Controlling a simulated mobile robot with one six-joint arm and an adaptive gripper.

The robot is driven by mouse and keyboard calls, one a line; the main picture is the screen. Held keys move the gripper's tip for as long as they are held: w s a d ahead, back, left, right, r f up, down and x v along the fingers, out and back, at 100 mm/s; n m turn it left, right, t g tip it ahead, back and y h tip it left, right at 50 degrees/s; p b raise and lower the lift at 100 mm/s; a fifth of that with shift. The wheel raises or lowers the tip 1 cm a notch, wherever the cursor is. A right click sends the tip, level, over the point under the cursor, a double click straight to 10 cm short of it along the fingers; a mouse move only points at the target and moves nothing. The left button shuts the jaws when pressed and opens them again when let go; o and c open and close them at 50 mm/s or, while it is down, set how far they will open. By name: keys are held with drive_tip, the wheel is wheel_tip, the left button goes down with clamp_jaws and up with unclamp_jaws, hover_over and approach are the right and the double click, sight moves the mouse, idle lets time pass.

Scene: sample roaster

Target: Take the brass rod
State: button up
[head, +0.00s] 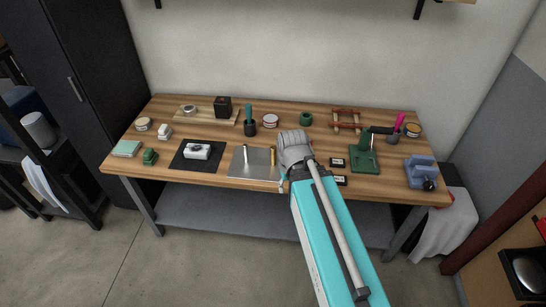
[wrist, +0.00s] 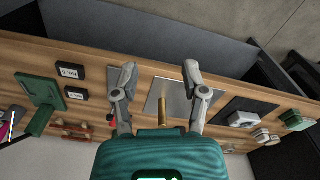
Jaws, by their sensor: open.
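The brass rod (head: 272,156) stands or lies on the right part of a grey metal plate (head: 240,172) near the bench's front edge. In the wrist view the brass rod (wrist: 163,108) shows between my two fingers, with a visible gap on each side. My gripper (wrist: 159,74) is open and empty, its fingers on either side of the rod in the picture. How far above the plate the fingertips are, I cannot tell. In the head view the arm's grey end hides the fingertips and the area just right of the plate. A silver-white rod (head: 245,154) is left of the brass one.
A black mat with a white device (head: 198,152) is left of the plate. Black labelled blocks (head: 338,162) and a green stand (head: 364,160) are to the right. A dark pot with a teal handle (head: 249,125) and a tin (head: 270,121) stand behind.

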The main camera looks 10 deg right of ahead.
drive_tip(key=shift+o, duration=1)
drive_tip(key=m, duration=1.9)
hover_over(274, 147)
drive_tip(key=shift+d+r+p, duration=0.1)
drive_tip(key=shift+r+p, duration=0.3)
wheel_tip(274, 147, down, 9)
drive_tip(key=b, duration=0.8)
drive_tip(key=shift+r+b, duration=0.2)
drive_tip(key=shift+b, duration=0.15)
drive_tip(key=shift+s+f, duration=0.1)
